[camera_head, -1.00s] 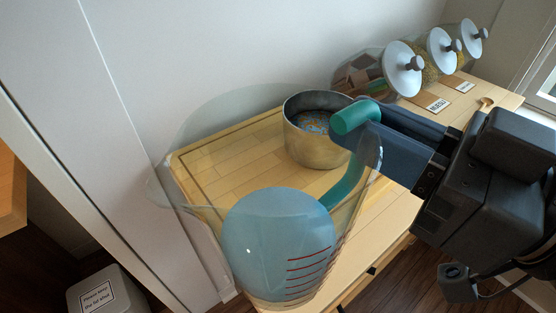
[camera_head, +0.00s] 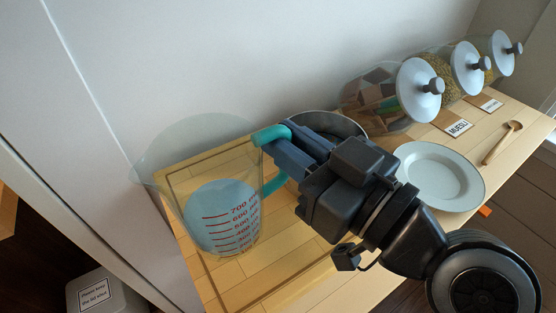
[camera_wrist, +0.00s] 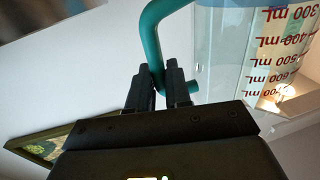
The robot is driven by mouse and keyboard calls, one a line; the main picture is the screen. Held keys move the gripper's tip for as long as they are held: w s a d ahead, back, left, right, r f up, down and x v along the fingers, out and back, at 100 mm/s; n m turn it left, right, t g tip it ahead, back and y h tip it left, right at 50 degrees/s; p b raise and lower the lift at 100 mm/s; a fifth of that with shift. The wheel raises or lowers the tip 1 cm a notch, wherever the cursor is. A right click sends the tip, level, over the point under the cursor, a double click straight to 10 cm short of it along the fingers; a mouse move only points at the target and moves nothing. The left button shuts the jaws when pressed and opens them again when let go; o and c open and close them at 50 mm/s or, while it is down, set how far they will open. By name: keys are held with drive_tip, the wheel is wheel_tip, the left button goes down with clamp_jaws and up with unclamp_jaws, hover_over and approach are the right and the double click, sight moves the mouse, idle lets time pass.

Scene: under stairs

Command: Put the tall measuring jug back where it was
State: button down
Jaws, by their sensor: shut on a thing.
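The tall measuring jug (camera_head: 222,222) is clear, with red millilitre marks, a teal handle and pale blue contents. My gripper (camera_head: 268,150) is shut on its teal handle, which also shows between the fingers in the wrist view (camera_wrist: 152,48). The jug is roughly upright over the left part of the wooden counter (camera_head: 300,272), inside a dark outline drawn on the wood. I cannot tell whether its base touches the surface. A metal pot (camera_head: 338,124) stands behind my gripper, mostly hidden by it.
Lidded glass jars (camera_head: 385,95) line the wall at the back right, with a MUESLI label (camera_head: 458,127) before them. A white plate (camera_head: 440,175) and a wooden spoon (camera_head: 503,142) lie on the right. A lidded bin (camera_head: 95,292) stands low at left.

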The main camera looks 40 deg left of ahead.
sight(282, 175)
drive_tip(key=shift+a+f, duration=0.25)
drive_tip(key=shift+f, duration=0.55)
drive_tip(key=shift+a+f, duration=0.25)
drive_tip(key=shift+f, duration=0.55)
drive_tip(key=shift+a+f, duration=0.25)
drive_tip(key=shift+f, duration=0.7)
drive_tip(key=c, duration=1)
unclamp_jaws()
drive_tip(key=shift+c, duration=0.2)
drive_tip(key=shift+d, duration=0.3)
drive_tip(key=s+d+b, duration=0.2)
drive_tip(key=d+b, duration=0.1)
drive_tip(key=d, duration=0.8)
drive_tip(key=shift+s, duration=0.15)
